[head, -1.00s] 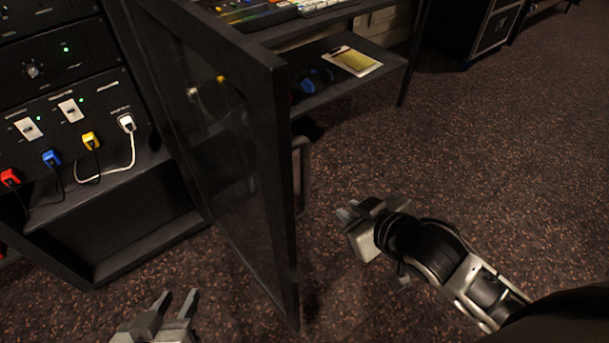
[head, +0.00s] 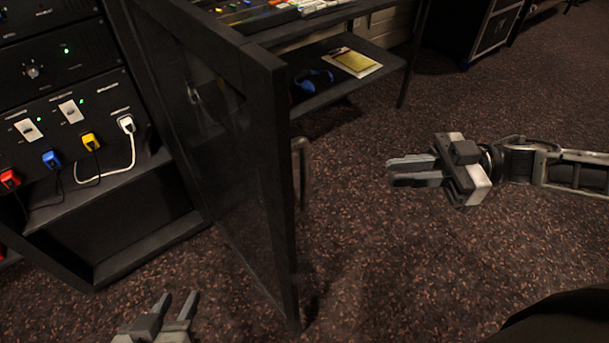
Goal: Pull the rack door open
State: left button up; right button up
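The rack door (head: 275,190), a dark frame with a see-through panel, stands swung out from the rack (head: 75,85), so the rack's inside is exposed. Its grey bar handle (head: 304,172) shows on the far side, partly hidden by the door's edge. My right gripper (head: 392,171) is to the right of the door, clear of the handle, with its fingers pointing left, a gap between them and nothing held. My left gripper (head: 179,297) is at the bottom left, in front of the rack and left of the door, with its fingers apart and empty.
Red, blue, yellow and white plugs (head: 126,124) sit in the rack's lower panel. Behind the door, a desk shelf (head: 365,72) holds a yellow pad (head: 351,62) and blue headphones (head: 314,80). A dark case (head: 487,30) stands at the back. The carpet on the right is open.

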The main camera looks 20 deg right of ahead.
aim_at(305, 179)
jog(key=p+x, duration=0.1)
jog(key=x, duration=1.4)
jog(key=shift+a, duration=0.3)
grip_shut()
jog(key=shift+w+d, duration=0.1)
jog(key=shift+w, duration=0.05)
